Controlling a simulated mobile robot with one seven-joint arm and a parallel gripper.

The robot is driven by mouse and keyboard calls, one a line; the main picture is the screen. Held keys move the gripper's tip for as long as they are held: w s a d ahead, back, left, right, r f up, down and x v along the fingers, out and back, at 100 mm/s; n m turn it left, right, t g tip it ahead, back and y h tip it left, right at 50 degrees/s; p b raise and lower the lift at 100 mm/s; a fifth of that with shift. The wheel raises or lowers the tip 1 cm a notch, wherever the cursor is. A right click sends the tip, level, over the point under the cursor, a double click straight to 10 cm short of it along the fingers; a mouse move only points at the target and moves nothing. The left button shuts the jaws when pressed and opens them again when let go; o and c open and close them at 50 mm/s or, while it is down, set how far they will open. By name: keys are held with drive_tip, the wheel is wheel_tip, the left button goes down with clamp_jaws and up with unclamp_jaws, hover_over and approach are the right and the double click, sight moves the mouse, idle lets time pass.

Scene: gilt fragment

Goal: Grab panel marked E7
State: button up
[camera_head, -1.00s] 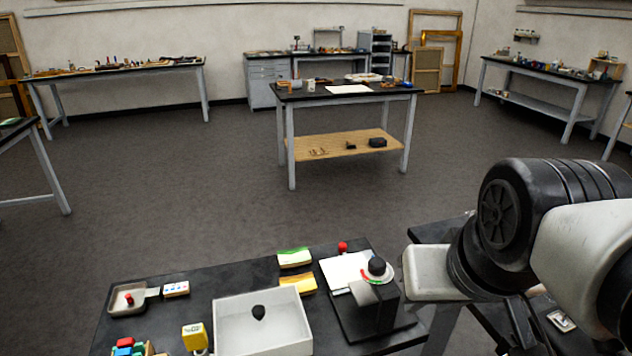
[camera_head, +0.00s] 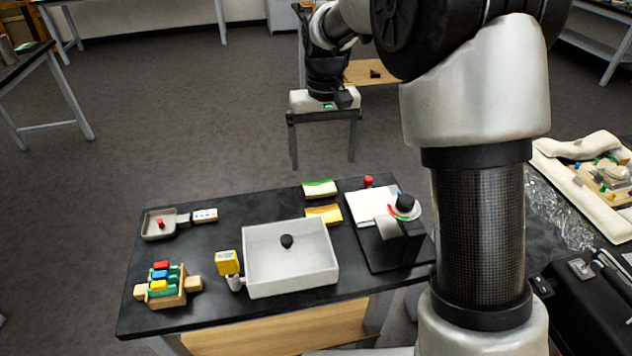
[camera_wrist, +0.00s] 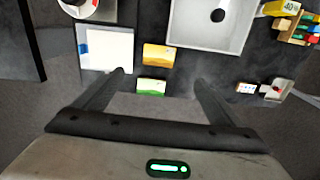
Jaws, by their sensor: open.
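I cannot read an E7 mark on anything in either view. Small flat pieces on the black table are a green-and-white one (camera_head: 320,188) and an orange-yellow one (camera_head: 324,213). In the wrist view the green one (camera_wrist: 152,86) lies between my fingertips in the picture, with the yellow one (camera_wrist: 160,54) just beyond. My gripper (camera_head: 323,163) is open and empty, pointing down past the table's far edge, apart from both pieces. It also shows in the wrist view (camera_wrist: 161,77).
A grey-white tray (camera_head: 262,289) holds a dark knob. Right of it are a white sheet (camera_head: 366,206) and a black stand (camera_head: 398,250). A yellow tag (camera_head: 227,262), colored blocks (camera_head: 160,275) and a small dish (camera_head: 152,234) stand left.

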hover_over(323, 209)
drive_tip(key=s, duration=0.2)
drive_tip(key=f, duration=0.6)
drive_tip(key=f+b, duration=0.1)
drive_tip(key=f, duration=0.5)
drive_tip(key=shift+w+a+f, duration=0.15)
drive_tip(key=shift+a+f, duration=0.05)
drive_tip(key=shift+d+f, duration=0.2)
drive_tip(key=shift+f, duration=2.55)
drive_tip(key=c, duration=1.1)
drive_tip(key=shift+c, duration=0.2)
drive_tip(key=shift+r, duration=0.1)
